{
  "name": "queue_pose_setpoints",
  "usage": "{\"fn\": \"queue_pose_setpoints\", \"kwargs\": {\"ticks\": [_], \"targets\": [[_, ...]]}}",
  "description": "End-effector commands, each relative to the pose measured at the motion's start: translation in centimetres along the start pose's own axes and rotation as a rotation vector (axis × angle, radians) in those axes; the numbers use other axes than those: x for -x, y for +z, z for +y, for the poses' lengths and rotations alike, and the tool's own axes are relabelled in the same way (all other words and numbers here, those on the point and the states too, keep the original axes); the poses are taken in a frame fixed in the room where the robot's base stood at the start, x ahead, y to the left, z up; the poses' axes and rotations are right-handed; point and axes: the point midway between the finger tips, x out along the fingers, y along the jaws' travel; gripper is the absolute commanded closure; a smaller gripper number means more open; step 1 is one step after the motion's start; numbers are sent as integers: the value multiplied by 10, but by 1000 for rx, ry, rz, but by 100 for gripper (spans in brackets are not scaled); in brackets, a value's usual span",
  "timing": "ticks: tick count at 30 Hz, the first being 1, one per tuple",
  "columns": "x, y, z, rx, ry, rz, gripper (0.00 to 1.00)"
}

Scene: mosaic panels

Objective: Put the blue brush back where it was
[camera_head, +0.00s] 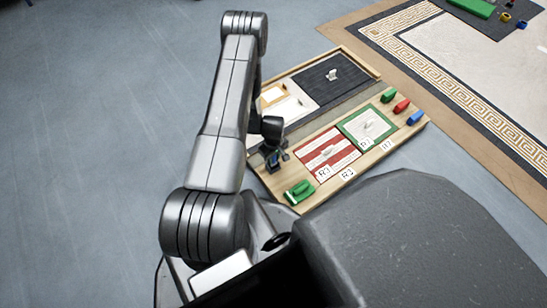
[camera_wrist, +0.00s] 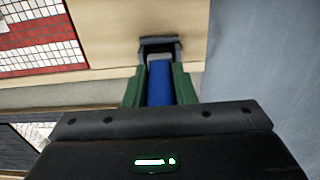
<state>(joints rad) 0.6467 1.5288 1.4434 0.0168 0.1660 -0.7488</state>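My gripper (camera_head: 273,155) is above the left end of the wooden tray. In the wrist view, a blue piece, which looks like the blue brush (camera_wrist: 160,85), lies between the two green sides of my gripper (camera_wrist: 159,72), which appear to be closed on it. A dark bracket-like part shows at its far end against the bare wood. In the head view, only a small bluish patch shows at the gripper, and the brush's full shape is hidden. The wooden tray (camera_head: 270,184) holds mosaic panels.
A green block with a white part (camera_head: 300,190) lies at the tray's front left corner. Small green (camera_head: 388,96), red (camera_head: 401,106) and blue (camera_head: 415,118) pieces stand at the right end. A red-and-white panel (camera_head: 322,160) and a green-edged panel (camera_head: 366,126) lie between. Floor is clear at left.

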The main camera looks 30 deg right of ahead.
Motion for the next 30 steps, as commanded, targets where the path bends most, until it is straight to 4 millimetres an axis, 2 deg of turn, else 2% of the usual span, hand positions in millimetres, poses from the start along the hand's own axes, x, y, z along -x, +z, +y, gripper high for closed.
{"fn": "queue_pose_setpoints", "kwargs": {"ticks": [1, 3, 15, 27, 30], "targets": [[0, 0, 0, 0, 0, 0, 67], [0, 0, 0, 0, 0, 0, 55], [6, 0, 0, 0, 0, 0, 55], [91, 0, 0, 0, 1, 1, 55], [106, 0, 0, 0, 1, 1, 55]]}}
